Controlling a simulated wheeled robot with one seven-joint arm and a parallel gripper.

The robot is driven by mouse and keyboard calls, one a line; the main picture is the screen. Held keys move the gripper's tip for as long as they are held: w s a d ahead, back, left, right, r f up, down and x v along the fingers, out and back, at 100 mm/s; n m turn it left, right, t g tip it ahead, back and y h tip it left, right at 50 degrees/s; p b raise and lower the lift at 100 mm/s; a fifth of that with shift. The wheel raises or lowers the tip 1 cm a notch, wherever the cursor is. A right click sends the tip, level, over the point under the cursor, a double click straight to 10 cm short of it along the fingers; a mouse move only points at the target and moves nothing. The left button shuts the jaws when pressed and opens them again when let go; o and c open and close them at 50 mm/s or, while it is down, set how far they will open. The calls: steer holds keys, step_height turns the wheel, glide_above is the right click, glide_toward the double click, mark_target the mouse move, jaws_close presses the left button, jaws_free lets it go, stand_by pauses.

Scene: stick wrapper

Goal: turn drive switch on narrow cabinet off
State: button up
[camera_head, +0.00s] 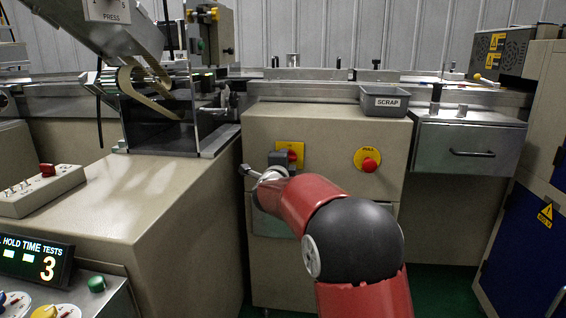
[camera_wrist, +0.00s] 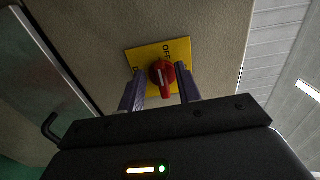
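A red rotary switch (camera_wrist: 163,76) with a white line on its handle sits on a yellow plate (camera_wrist: 181,50). The plate is marked OFF at its upper edge in the wrist view; another label at its left is mostly hidden. I cannot tell for sure which mark the handle points at. In the head view the switch (camera_head: 292,155) shows on the beige cabinet (camera_head: 330,140), partly behind my gripper. My gripper (camera_wrist: 160,90) is open, its two purple fingers on either side of the red handle with gaps visible; I cannot tell whether either touches it.
A round yellow plate with a red button (camera_head: 369,163) is to the right on the same cabinet. A grey SCRAP bin (camera_head: 384,101) stands on top. A metal drawer (camera_head: 467,148) is at right. A beige machine body (camera_head: 165,190) stands close at left.

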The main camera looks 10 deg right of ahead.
steer(key=shift+s, duration=0.1)
steer(key=v, duration=0.7)
steer(key=shift+s+b, duration=0.3)
steer(key=shift+b, duration=0.15)
steer(key=shift+a+r, duration=0.1)
steer(key=s+a+r+n+g+y+p, duration=0.1)
steer(key=s+a+n+g+y+p, duration=0.2)
steer(key=s+n+y, duration=0.9)
steer(key=s+d+f+n+g+h, duration=0.2)
steer(key=s+f+n+g, duration=0.1)
steer(key=s, duration=0.6)
steer(key=s+d+f+n+g+h, duration=0.2)
steer(key=s+f+n, duration=0.1)
steer(key=s, duration=0.7)
steer(key=s+d+f+n+g+h+p, duration=0.1)
steer(key=s+d+f+n+g+h, duration=0.1)
steer(key=s, duration=0.8)
steer(key=shift+s+d+f+n+g, duration=0.25)
steer(key=shift+d+f+n+g, duration=0.15)
steer(key=shift+f+n+g, duration=0.35)
